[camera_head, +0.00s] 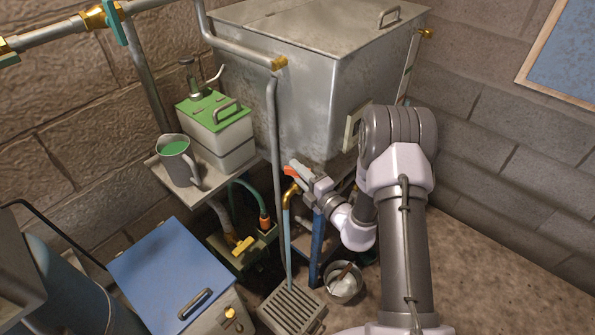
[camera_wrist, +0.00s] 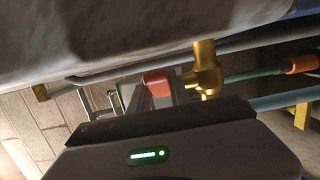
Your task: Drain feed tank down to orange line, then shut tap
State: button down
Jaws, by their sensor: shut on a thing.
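The feed tank appears to be the big grey metal box with a lid (camera_head: 290,80) at the back. A brass tap (camera_head: 290,194) with an orange-red handle (camera_head: 291,171) sits below its front. In the wrist view the brass tap body (camera_wrist: 207,72) and orange handle (camera_wrist: 158,83) are close ahead of my gripper. My gripper (camera_head: 302,179) is shut on the handle; its fingers partly hide it. A pale blue line (camera_head: 289,245), seemingly liquid, runs from the tap's spout down to a floor grate (camera_head: 291,308). A narrow sight gauge (camera_head: 411,60) is on the tank's right side; its level is too small to read.
A shelf (camera_head: 207,197) at left holds a jug (camera_head: 176,160) and a green-topped can (camera_head: 217,125). A blue-lidded box (camera_head: 170,265) stands front left. A bucket (camera_head: 344,290) sits beside the grate. Pipes crowd the tap; the floor at right is clear.

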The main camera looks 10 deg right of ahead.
jog(key=shift+a+h, duration=0.1)
jog(key=shift+h, duration=0.2)
jog(key=m+t+h+p, duration=0.1)
jog(key=m+h+p, duration=0.2)
jog(key=h+p, duration=0.1)
jog(key=shift+r+m+h, duration=0.15)
jog(key=shift+m+h, duration=0.15)
jog(key=shift+h, duration=0.1)
jog(key=shift+m+h+p, duration=1.35)
jog(key=shift+m+h, duration=0.25)
jog(key=shift+h, duration=0.9)
jog(key=shift+f, duration=0.2)
jog(key=c, duration=1.2)
grip_release()
